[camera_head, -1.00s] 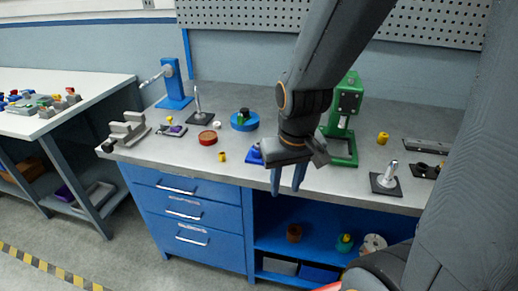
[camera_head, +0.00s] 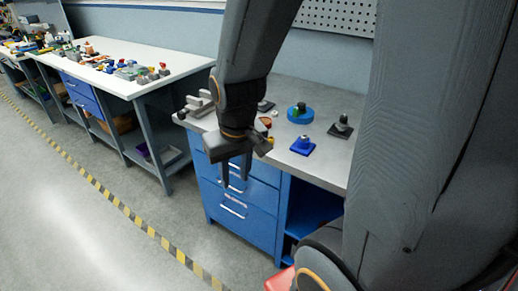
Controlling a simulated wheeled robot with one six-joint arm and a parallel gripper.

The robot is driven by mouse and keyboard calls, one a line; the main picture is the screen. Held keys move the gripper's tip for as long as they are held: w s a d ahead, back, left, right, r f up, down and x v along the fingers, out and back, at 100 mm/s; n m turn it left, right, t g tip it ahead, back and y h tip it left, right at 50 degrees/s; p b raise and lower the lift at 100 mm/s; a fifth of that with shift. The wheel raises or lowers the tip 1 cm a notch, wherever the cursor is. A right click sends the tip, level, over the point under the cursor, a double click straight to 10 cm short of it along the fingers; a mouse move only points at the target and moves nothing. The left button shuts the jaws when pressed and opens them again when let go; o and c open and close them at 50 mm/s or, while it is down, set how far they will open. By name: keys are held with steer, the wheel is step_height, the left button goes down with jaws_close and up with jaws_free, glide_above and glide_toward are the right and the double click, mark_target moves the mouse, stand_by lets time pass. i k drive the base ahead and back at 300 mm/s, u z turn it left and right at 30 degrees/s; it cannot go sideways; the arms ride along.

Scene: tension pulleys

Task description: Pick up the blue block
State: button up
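A small blue block (camera_head: 303,146) with a flat square base and a raised middle sits on the grey workbench top (camera_head: 320,168), near its front edge. My gripper (camera_head: 237,170) hangs to the left of it, in front of the bench's front edge and drawers. Its two fingers point down and stand apart, with nothing visible between them. My arm hides part of the bench top behind it.
A blue round piece with a green top (camera_head: 300,114) and a dark stand (camera_head: 341,127) are behind the block. A grey fixture (camera_head: 198,104) stands at the bench's left end. A white table (camera_head: 128,68) with several small parts is farther left. Yellow-black floor tape (camera_head: 120,205) crosses the open floor.

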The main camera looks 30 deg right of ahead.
mark_target(304, 149)
steer(key=u, duration=0.65)
steer(key=i, duration=0.5)
steer(key=z, duration=1.65)
